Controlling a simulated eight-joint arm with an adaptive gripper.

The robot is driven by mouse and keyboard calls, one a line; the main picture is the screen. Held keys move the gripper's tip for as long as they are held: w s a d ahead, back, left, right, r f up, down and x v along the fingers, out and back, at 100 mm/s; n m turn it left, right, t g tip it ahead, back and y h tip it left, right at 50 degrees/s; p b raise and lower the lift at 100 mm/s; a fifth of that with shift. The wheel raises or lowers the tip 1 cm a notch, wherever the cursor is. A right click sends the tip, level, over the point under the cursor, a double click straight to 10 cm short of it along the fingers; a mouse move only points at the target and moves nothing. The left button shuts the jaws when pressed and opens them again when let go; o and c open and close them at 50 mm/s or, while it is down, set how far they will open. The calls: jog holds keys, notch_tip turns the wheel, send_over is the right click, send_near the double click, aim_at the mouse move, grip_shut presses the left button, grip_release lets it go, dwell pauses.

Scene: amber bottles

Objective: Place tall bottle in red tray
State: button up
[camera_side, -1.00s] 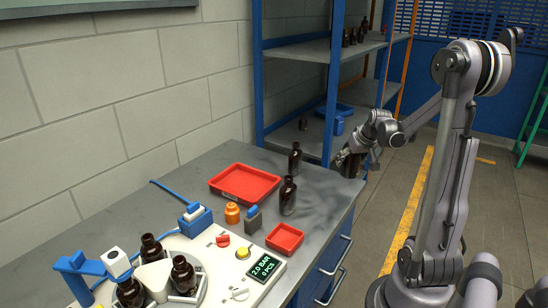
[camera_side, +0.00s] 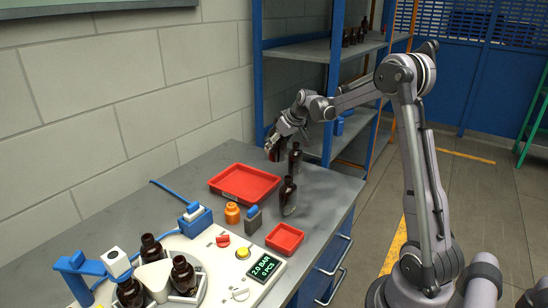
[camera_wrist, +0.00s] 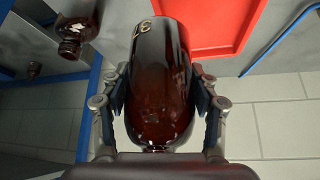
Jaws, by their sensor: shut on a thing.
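In the wrist view, an amber bottle (camera_wrist: 158,85) with pale lettering lies between the two fingers of my gripper (camera_wrist: 160,100), which is shut on it. In the side view, my gripper (camera_side: 274,148) is above the far end of the bench, behind the large red tray (camera_side: 262,194). The held bottle (camera_side: 273,154) shows there only as a small dark shape, mostly hidden by the fingers. The flat red tray looks empty; part of it also shows at the top of the wrist view (camera_wrist: 208,28).
Two dark bottles stand right of the tray, one at the back (camera_side: 295,160) close to my gripper and one nearer (camera_side: 288,196). A small red tray (camera_side: 285,238), an orange container (camera_side: 232,213) and a bottle fixture (camera_side: 155,272) stand in front. Blue shelving (camera_side: 330,75) rises behind.

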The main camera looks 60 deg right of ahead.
jog(key=shift+w+a+f, duration=1.25)
jog(key=shift+w+f, duration=0.4)
jog(key=shift+f, duration=0.2)
jog(key=shift+w+a+f, duration=1.2)
jog(key=shift+w+f, duration=0.4)
jog(key=shift+f, duration=0.2)
jog(key=shift+w+a+f, duration=1.25)
jog(key=shift+w+f, duration=0.4)
jog(key=shift+f, duration=0.2)
jog(key=shift+f, duration=0.15)
jog(key=o, duration=1.3)
